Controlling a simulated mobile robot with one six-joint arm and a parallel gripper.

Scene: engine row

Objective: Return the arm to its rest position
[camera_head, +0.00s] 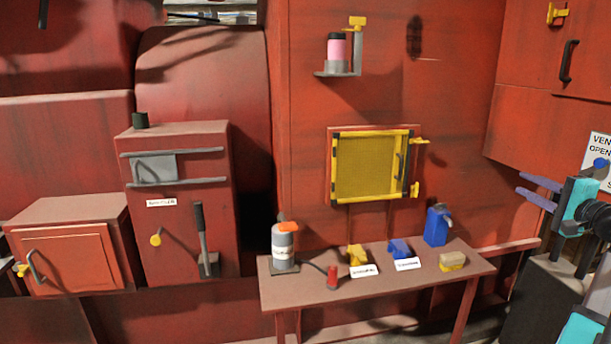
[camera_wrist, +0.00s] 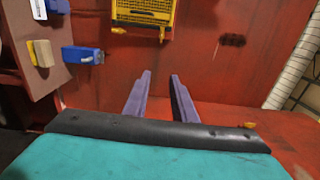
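My gripper (camera_head: 521,183) is at the right edge of the head view, right of the small table and clear of it. Its two purple fingers point left and stand apart with nothing between them. In the wrist view, the gripper (camera_wrist: 160,76) also shows an empty gap between its fingers, with the red wall beyond. My teal and black arm runs out of the head view at the right, so much of it is hidden.
A table (camera_head: 375,286) holds a grey canister (camera_head: 283,247), a blue container (camera_head: 437,226), a yellow sponge-like block (camera_head: 452,262) and other small items. A yellow-framed mesh panel (camera_head: 371,168) is on the wall. A dark box (camera_head: 545,300) stands below my gripper.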

